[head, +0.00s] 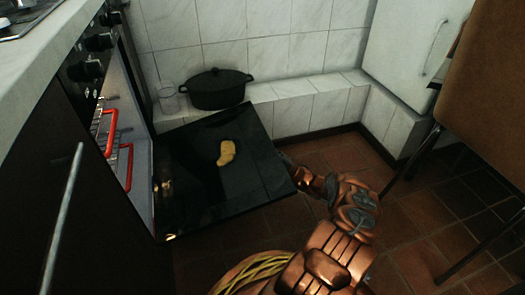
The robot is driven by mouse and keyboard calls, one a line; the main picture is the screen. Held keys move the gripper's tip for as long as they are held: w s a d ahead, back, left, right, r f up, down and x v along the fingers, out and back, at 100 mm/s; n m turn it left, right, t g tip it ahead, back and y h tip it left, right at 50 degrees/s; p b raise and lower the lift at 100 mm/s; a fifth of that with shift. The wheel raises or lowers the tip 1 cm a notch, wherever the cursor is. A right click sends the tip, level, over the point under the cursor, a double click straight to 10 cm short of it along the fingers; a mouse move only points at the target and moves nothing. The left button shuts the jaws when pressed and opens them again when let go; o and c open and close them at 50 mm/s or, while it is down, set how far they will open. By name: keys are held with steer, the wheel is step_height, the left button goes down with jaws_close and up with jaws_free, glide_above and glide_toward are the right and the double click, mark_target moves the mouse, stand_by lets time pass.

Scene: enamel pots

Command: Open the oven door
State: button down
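The oven (142,185) is on the left, with its front knobs at the top. Its black door (255,180) is swung far down and lies nearly flat, with its glossy inner face up. A small tan-yellow patch (227,153) shows on the door; I cannot tell if it is an object or a reflection. My copper-coloured gripper (291,164) is at the door's outer right edge, seemingly touching or very close to it. The fingertips are dark and partly hidden, so their opening is unclear. The door's handle is not visible.
Red-trimmed parts (127,166) show in the oven opening. A brown chair or panel (485,80) is at right. Tiled floor (420,215) is open between.

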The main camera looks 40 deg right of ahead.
steer(key=shift+w+a, duration=0.1)
steer(key=shift+a, duration=0.3)
steer(key=c, duration=1.2)
jaws_free()
steer(key=shift+d, duration=0.1)
steer(key=shift+o, duration=0.3)
steer(key=shift+d, duration=0.2)
steer(key=shift+r, duration=0.1)
